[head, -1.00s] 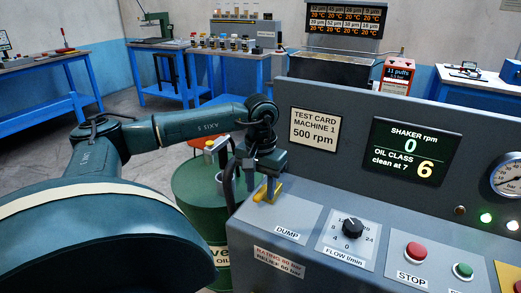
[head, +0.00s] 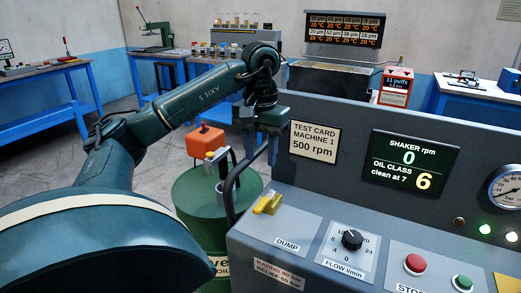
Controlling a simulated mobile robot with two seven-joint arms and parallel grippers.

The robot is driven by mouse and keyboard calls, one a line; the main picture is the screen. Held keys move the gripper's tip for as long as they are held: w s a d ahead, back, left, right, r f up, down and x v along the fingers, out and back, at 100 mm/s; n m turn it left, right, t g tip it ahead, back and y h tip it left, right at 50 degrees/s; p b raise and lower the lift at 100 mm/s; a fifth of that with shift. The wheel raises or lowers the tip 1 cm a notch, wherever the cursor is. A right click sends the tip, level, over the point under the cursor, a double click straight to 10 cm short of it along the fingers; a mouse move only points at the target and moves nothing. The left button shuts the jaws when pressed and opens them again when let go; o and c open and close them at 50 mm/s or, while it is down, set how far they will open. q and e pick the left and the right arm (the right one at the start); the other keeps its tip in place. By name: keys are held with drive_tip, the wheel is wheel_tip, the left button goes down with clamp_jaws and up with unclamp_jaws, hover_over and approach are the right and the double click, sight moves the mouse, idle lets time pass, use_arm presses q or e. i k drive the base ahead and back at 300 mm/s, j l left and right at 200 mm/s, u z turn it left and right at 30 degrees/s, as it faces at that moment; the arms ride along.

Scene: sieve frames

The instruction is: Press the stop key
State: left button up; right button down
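The stop key is a round red button (head: 415,263) on the sloping console face at the lower right of the head view; its STOP label is partly cut off by the bottom edge. My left gripper (head: 261,153) hangs fingers down above the yellow dump lever (head: 267,203), up and left of the stop key and well apart from it. Its two fingers look spread, with nothing seen between them. My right gripper is not in view.
A green button (head: 462,283) sits just right of the stop key. The black flow knob (head: 352,239) lies to its left. The display (head: 412,166) reads SHAKER rpm 0 and OIL CLASS 6. A green drum (head: 205,200) stands left of the console.

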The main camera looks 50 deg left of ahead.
sight(416, 263)
drive_tip(key=k, duration=1)
